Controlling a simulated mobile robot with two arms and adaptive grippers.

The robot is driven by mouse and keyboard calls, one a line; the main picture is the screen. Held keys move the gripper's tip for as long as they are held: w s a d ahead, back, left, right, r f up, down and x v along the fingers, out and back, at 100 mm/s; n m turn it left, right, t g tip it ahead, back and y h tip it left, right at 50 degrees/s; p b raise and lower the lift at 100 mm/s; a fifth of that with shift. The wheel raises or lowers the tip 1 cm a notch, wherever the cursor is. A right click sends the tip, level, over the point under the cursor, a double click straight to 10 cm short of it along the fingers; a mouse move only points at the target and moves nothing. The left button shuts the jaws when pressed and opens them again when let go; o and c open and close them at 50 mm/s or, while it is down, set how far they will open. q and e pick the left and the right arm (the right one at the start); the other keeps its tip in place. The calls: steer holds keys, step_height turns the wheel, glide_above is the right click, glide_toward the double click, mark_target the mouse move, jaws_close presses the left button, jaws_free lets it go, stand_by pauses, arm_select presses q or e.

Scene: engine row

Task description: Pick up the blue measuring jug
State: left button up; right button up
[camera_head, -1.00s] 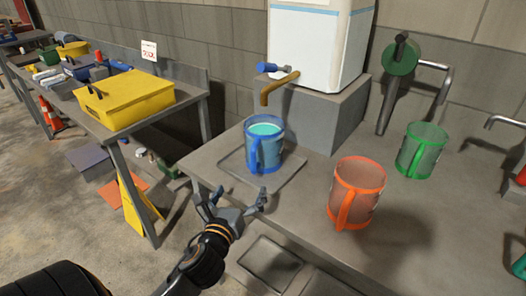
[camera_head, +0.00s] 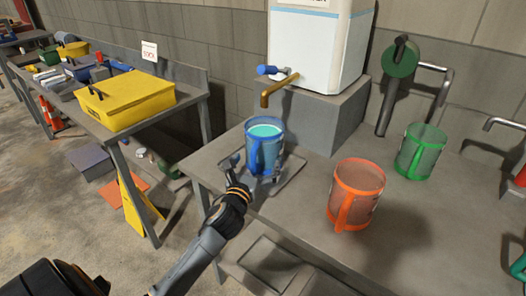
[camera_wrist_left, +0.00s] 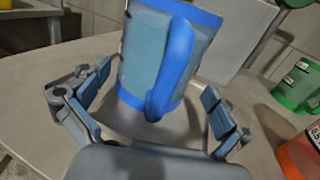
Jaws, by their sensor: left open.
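The blue measuring jug (camera_head: 264,146) stands upright on a flat tray (camera_head: 291,172) on the grey workbench, with light blue liquid visible inside. Its handle faces toward me. My left gripper (camera_head: 254,168) is at the front of the jug, near its lower part. In the left wrist view my open fingers (camera_wrist_left: 158,112) sit on either side of the blue jug (camera_wrist_left: 166,55), with its handle between them. A gap shows between each finger and the jug. My right gripper is not in view.
An orange jug (camera_head: 356,194) and a green jug (camera_head: 421,151) stand to the right on the workbench (camera_head: 300,215). A white dispenser with a brass tap (camera_head: 279,91) is behind the blue jug. A yellow toolbox (camera_head: 125,98) sits on the left table.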

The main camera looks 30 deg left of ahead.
arm_select(q)
steer(key=x, duration=0.2)
steer(key=shift+w+f, duration=0.15)
steer(key=shift+w, duration=0.2)
steer(key=c, duration=1.6)
steer(key=shift+r, duration=0.25)
steer(key=shift+c, duration=0.6)
steer(key=shift+r, duration=0.2)
